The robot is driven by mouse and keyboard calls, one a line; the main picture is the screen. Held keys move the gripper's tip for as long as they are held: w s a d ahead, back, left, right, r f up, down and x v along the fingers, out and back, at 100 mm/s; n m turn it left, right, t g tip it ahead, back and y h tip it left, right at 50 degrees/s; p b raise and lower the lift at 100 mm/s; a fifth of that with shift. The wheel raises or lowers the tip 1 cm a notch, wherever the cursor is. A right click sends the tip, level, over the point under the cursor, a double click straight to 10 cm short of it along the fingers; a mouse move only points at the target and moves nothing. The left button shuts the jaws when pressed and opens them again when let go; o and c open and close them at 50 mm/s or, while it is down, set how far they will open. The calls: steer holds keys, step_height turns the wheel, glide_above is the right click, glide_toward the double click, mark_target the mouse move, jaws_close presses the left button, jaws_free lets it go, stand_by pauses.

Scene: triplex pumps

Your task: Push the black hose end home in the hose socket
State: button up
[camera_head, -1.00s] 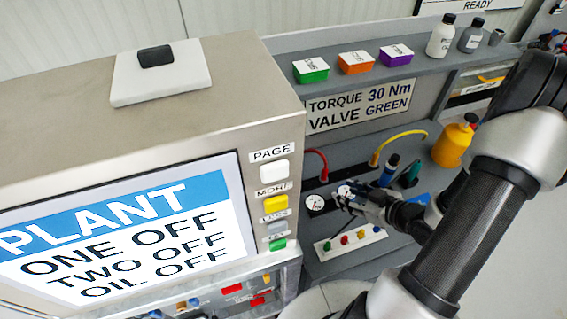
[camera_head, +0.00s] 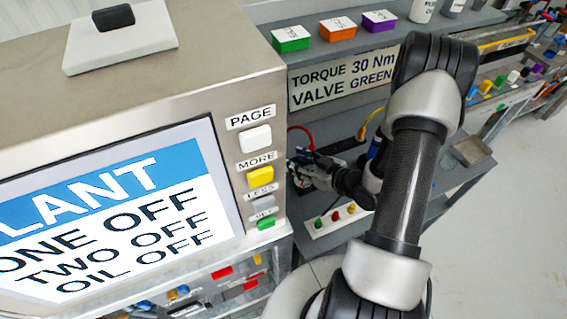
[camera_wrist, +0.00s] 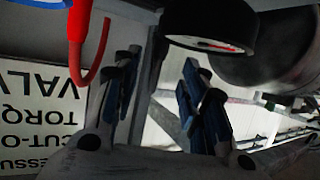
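My gripper (camera_head: 292,165) is over the lower bench shelf, close to the console's right side, below a red hose (camera_head: 303,130). In the wrist view my gripper (camera_wrist: 160,68) shows two blue-padded fingers spread apart, with no held thing visible between them. The red hose (camera_wrist: 90,55) hangs left of the fingers there, and a black round gauge (camera_wrist: 210,28) is just beyond them at the top. I cannot clearly make out the black hose end or the hose socket; my arm and gripper cover part of the shelf.
The console (camera_head: 150,75) with its screen fills the left. A yellow hose (camera_head: 371,121) is partly behind my arm. A white strip (camera_head: 325,225) with coloured knobs lies in front. Green (camera_head: 291,38), orange (camera_head: 338,28) and purple (camera_head: 379,20) boxes stand on the upper shelf.

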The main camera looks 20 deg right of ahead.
steer(key=b+x, duration=0.1)
steer(key=x, duration=0.1)
steer(key=b+x, duration=0.1)
steer(key=x, duration=0.1)
steer(key=shift+f, duration=0.5)
steer(key=shift+w+a+f, duration=0.1)
steer(key=shift+w+a, duration=0.05)
steer(key=shift+w, duration=0.3)
steer(key=shift+c, duration=0.6)
jaws_close()
